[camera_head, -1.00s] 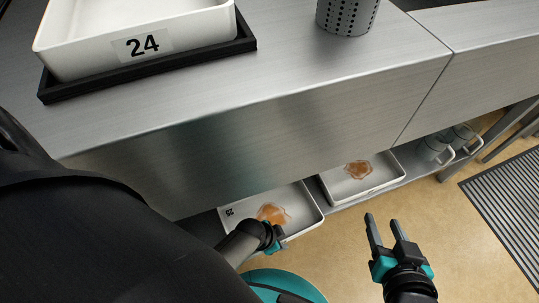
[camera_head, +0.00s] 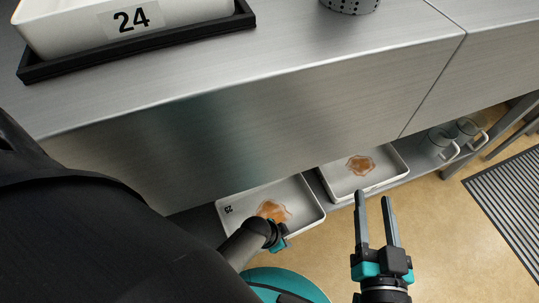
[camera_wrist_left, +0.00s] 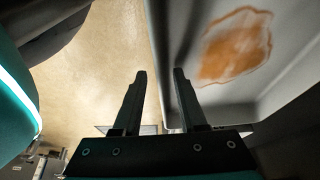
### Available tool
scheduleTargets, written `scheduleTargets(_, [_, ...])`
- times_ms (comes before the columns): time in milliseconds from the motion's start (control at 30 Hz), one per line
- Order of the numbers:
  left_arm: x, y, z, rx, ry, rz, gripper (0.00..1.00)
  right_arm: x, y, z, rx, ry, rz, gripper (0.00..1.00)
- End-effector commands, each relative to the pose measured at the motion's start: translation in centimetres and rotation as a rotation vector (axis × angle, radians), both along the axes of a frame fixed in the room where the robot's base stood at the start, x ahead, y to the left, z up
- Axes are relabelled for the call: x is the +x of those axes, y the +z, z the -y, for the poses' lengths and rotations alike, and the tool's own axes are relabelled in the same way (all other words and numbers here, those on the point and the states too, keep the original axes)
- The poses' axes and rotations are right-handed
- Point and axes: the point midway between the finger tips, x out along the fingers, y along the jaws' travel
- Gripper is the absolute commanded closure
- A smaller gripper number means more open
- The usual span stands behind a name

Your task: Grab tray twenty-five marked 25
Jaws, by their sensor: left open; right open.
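Tray 25 (camera_head: 240,203) is a white shallow tray with an orange-brown stain and a "25" label, on the low shelf under the counter. My left gripper (camera_head: 278,232) is at its near edge in the head view, where its fingers are mostly hidden. In the left wrist view the gripper (camera_wrist_left: 159,76) is open, with the wall of tray 25 (camera_wrist_left: 158,60) appearing between its fingers. One finger is on the stained inside, the other over the floor side. My right gripper (camera_head: 374,198) is open and empty in front of the shelf.
A second stained white tray (camera_head: 393,172) sits right of tray 25. Glass jugs (camera_head: 438,142) stand further right on the shelf. Tray 24 (camera_head: 185,12) rests on a black base (camera_head: 60,69) on the counter (camera_head: 290,50).

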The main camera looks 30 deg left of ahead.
Motion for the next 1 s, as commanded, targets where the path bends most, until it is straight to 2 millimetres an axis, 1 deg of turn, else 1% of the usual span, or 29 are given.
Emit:
scheduleTargets(167, [0.01, 0.03, 0.01, 0.000, 0.000, 0.000, 0.59, -0.01, 0.01, -0.01, 0.000, 0.000, 0.000, 0.50])
scheduleTargets(533, [-0.01, 0.02, 0.00, 0.000, 0.000, 0.000, 0.99, -0.02, -0.03, 0.00, -0.001, 0.000, -0.002, 0.50])
scheduleTargets(1000, [-0.02, 0.01, -0.03, 0.000, 0.000, 0.000, 1.00, -0.02, -0.05, 0.02, -0.001, 0.000, -0.003, 0.50])
